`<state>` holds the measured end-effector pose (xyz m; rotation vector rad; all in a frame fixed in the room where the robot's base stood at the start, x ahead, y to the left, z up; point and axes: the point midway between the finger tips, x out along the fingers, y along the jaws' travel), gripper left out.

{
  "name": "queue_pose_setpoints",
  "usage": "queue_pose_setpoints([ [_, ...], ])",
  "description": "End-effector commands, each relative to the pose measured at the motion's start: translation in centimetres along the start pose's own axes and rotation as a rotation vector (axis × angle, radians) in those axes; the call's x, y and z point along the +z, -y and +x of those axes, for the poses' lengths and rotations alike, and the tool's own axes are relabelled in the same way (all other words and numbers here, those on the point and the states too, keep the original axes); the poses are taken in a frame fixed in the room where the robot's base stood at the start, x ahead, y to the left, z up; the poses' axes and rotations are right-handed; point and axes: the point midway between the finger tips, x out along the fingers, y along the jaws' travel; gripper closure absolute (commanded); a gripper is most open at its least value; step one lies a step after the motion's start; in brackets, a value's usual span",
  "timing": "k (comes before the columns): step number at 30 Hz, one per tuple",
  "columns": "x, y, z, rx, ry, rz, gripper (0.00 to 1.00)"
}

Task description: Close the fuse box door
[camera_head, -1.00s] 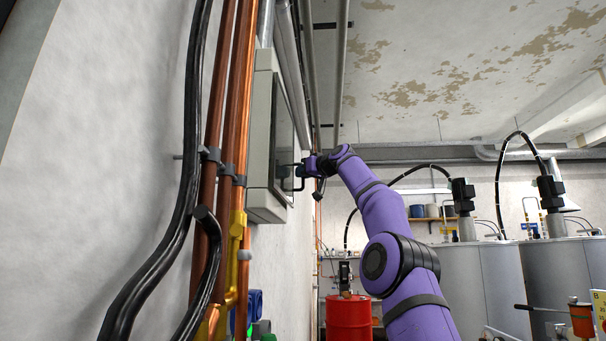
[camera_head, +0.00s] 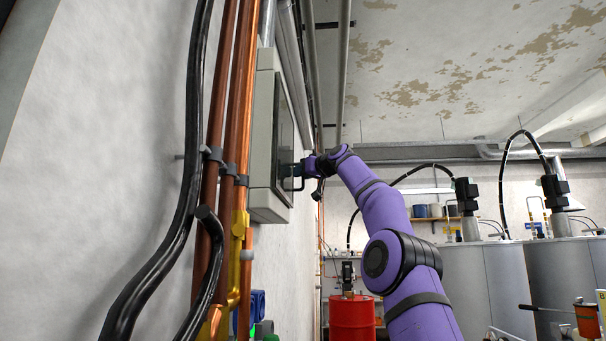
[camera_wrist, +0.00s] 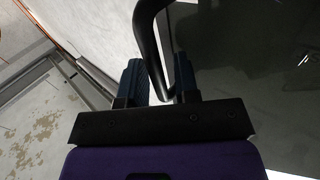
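The fuse box (camera_head: 265,150) is a pale grey box on the left wall. Its door (camera_head: 285,140) has a dark glossy panel and looks flush or nearly flush with the box; I cannot tell if a small gap remains. The door panel also fills the right of the wrist view (camera_wrist: 250,70). A black curved handle (camera_wrist: 148,35) stands out from the door. My gripper (camera_wrist: 157,78) has its two dark blue fingers apart, one on each side of the handle bar. A gap shows beside the left finger. In the head view my gripper (camera_head: 302,170) is small at the door's lower right.
Copper pipes (camera_head: 238,130) and black cables (camera_head: 180,220) run along the wall left of the box. A red drum (camera_head: 351,318) stands on the floor beyond. Large grey tanks (camera_head: 485,285) stand at the right. The space right of the door holds my arm.

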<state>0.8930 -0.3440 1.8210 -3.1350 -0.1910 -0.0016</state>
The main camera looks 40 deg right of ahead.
Motion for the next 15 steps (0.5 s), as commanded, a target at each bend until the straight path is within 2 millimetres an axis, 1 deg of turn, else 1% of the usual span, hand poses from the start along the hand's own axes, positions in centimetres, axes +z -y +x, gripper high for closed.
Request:
queue_pose_setpoints([
  [1, 0.01, 0.25, 0.09, -0.006, 0.001, 0.002, 0.64],
  [15, -0.06, 0.2, -0.22, -0.006, 0.001, 0.002, 0.64],
])
